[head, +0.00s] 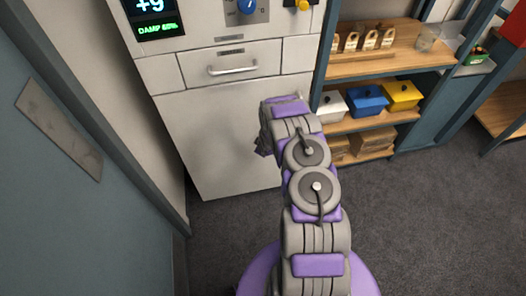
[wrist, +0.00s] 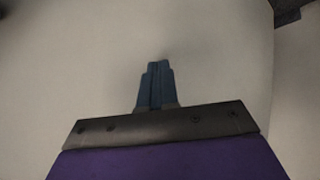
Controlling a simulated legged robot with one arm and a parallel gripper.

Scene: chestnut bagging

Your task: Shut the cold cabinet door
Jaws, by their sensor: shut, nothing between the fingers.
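The pale cold cabinet (head: 220,150) stands ahead in the head view, with a display reading +9 (head: 151,8) at its top. A drawer with a bar handle (head: 233,69) is set above its plain lower front. I cannot tell which panel is the door, or whether it is shut. My gripper (head: 262,146) is partly hidden behind my arm, low in front of the cabinet. In the wrist view my gripper (wrist: 157,68) has its dark fingers together and empty, facing a plain pale surface (wrist: 80,60). I cannot tell whether they touch it.
A blue-grey panel with a metal plate (head: 60,128) stands close on the left. Shelves on the right hold a white bin (head: 332,106), a blue bin (head: 366,101) and a yellow bin (head: 402,96). Dark carpet (head: 430,220) is clear at the right.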

